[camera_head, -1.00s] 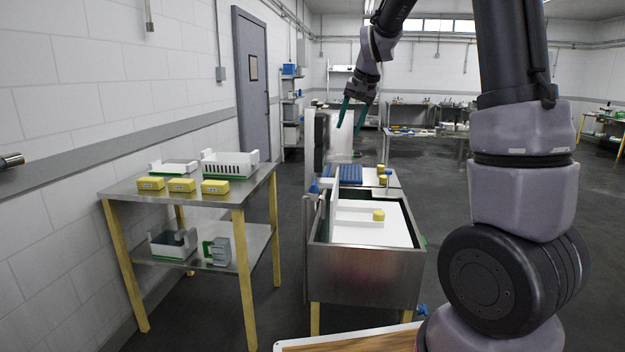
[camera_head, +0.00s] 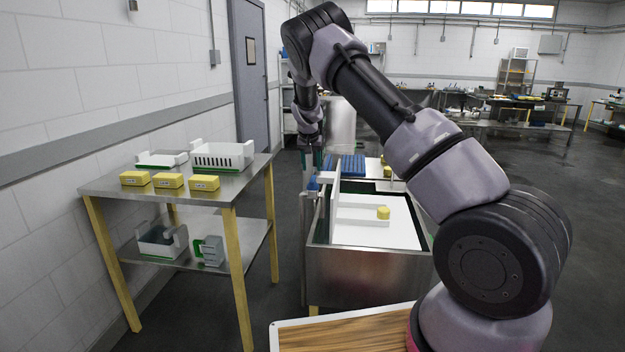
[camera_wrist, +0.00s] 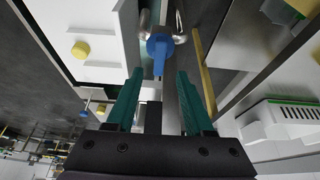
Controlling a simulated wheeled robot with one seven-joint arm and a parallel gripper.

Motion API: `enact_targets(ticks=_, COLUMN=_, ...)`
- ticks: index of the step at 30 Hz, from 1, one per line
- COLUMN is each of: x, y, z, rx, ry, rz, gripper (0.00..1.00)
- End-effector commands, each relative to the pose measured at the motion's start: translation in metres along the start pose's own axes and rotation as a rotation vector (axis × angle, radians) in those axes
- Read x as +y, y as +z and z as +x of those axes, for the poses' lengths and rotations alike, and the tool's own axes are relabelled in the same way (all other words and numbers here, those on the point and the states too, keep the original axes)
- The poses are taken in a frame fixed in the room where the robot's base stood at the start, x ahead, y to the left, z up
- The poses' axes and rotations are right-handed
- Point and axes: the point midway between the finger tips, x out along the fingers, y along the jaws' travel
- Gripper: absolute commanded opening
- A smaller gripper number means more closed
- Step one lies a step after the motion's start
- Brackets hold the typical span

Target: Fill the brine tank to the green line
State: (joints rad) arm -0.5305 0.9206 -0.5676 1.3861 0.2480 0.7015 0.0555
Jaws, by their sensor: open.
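The brine tank (camera_head: 368,280) is a steel basin in the middle of the head view, with white panels inside and a yellow piece (camera_head: 383,213) on one. A dark green surface shows in narrow gaps along its inner sides. I cannot make out a green line or the liquid level. A blue tap handle (camera_wrist: 160,47) sits on a bright metal pipe at the tank's left back side; it also shows in the head view (camera_head: 313,185). My gripper (camera_wrist: 159,78) is open and empty, its teal fingers pointing at the handle, which lies between and just beyond the fingertips.
A steel table (camera_head: 235,188) with yellow legs stands left of the tank, holding yellow blocks (camera_head: 167,181) and white trays (camera_head: 224,156). A blue rack (camera_head: 346,167) lies behind the tank. A wooden-topped board (camera_head: 340,333) is in front. The floor to the right is clear.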

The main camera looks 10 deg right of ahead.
Motion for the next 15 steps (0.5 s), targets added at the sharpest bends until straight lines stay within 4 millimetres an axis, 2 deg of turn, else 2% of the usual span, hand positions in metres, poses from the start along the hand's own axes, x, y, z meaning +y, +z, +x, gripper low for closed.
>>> enact_targets(ticks=1, x=0.001, y=0.000, z=0.012, rx=-0.002, ry=0.003, rz=0.000, gripper=0.53)
enact_targets(ticks=7, x=0.001, y=0.000, z=0.049, rx=-0.001, ry=0.002, rz=0.002, gripper=0.53)
enact_targets(ticks=15, x=0.000, y=0.000, z=0.072, rx=0.001, ry=-0.001, rz=0.000, gripper=0.53)
